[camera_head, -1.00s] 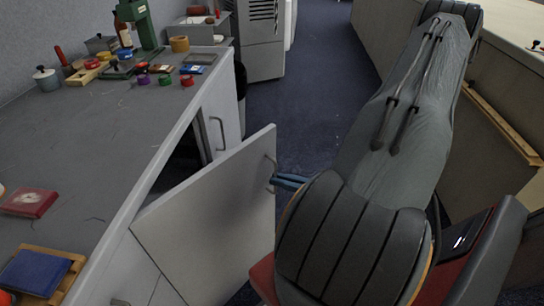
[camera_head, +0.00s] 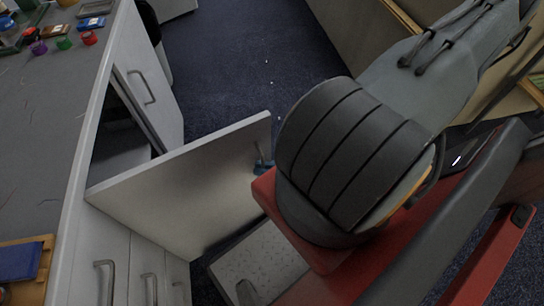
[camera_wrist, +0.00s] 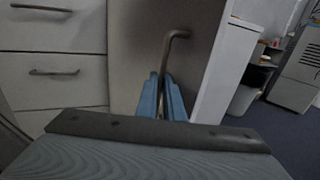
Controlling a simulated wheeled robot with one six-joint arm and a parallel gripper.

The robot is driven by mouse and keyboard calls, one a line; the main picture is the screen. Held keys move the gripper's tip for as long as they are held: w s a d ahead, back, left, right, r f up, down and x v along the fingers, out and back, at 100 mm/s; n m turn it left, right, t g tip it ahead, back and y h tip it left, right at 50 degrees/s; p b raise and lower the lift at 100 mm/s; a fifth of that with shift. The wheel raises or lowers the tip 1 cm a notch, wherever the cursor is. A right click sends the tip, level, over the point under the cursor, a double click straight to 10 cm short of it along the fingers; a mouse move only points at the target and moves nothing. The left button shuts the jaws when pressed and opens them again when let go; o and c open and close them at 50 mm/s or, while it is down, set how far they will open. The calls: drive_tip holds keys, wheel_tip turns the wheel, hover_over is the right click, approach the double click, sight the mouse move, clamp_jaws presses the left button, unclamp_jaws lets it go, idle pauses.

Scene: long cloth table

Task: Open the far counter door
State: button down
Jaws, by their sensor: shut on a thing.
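The pale grey counter door (camera_head: 185,185) stands partly open in the head view, swung out from the counter front. The dark cabinet opening (camera_head: 120,135) shows behind it. The door's bar handle (camera_head: 260,152) is near its free edge. My gripper (camera_head: 263,167) has blue fingers at this handle, partly hidden by my arm. In the wrist view, the blue fingers of my gripper (camera_wrist: 163,98) are closed around the lower part of the bent metal handle (camera_wrist: 172,50), with the door panel (camera_wrist: 140,45) behind.
Another panel with a handle (camera_head: 143,87) stands flush beyond the opening. Drawers and doors with handles (camera_head: 104,280) lie nearer. The grey countertop (camera_head: 40,130) holds small jars. Blue carpet (camera_head: 225,65) is clear beyond the door. Another counter (camera_head: 355,40) stands at right.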

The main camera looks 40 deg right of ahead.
drive_tip(key=shift+s+a+r, duration=0.15)
drive_tip(key=shift+s+a, duration=0.1)
drive_tip(key=shift+a, duration=0.15)
drive_tip(key=c, duration=1.9)
unclamp_jaws()
drive_tip(key=shift+d, duration=0.15)
drive_tip(key=shift+w+d, duration=0.1)
